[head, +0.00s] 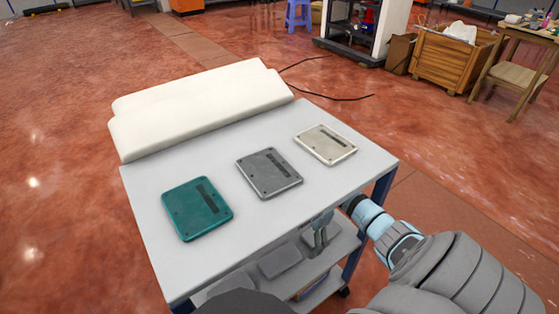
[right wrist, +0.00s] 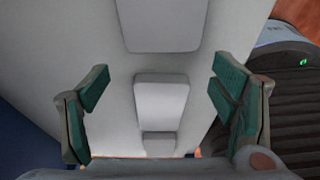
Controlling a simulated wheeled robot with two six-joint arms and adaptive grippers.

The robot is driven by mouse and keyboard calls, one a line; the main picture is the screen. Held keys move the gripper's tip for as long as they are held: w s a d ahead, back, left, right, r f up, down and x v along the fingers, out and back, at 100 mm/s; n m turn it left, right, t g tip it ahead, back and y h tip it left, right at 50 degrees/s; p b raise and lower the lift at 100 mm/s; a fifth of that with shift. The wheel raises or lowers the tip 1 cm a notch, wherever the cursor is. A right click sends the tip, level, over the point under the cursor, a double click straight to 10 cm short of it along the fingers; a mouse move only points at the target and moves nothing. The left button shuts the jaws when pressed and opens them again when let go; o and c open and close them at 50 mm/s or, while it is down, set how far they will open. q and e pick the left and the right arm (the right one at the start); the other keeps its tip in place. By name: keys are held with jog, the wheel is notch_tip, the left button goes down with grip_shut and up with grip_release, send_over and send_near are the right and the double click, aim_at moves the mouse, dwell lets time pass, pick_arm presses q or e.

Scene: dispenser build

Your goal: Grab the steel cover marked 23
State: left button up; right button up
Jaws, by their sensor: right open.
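A teal cover (head: 197,208), a grey steel-looking cover (head: 269,172) and a cream cover (head: 325,144) lie flat and apart in a row on the cart's light top (head: 250,224). Each has a dark strip; no number can be read. Plain grey plates (head: 280,262) lie on the shelf below. My right gripper (head: 320,240) is at the cart's near right side, below the top's edge by the shelf. In the right wrist view its fingers (right wrist: 160,108) are wide apart and empty, with pale grey plates (right wrist: 163,24) beyond them. My left gripper is not in view.
A long white padded block (head: 200,100) lies along the cart's far edge. The top's near edge is close above my right gripper. A wooden crate (head: 450,60) and stool (head: 515,82) stand far off at right. The red floor (head: 60,200) is clear at left.

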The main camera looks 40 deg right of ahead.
aim_at(280, 259)
jog(key=a, duration=0.5)
jog(key=w+a, duration=0.1)
jog(key=a, duration=0.2)
jog(key=shift+a+p, duration=0.15)
jog(key=shift+p, duration=0.15)
jog(key=shift+f+b, duration=0.6)
jog(key=shift+b, duration=0.15)
jog(key=shift+s, duration=0.1)
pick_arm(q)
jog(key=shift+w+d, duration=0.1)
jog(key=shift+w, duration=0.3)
pick_arm(e)
jog(key=c, duration=1.3)
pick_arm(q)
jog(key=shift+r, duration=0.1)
pick_arm(e)
jog(key=shift+r, duration=0.2)
jog(key=shift+c, duration=0.2)
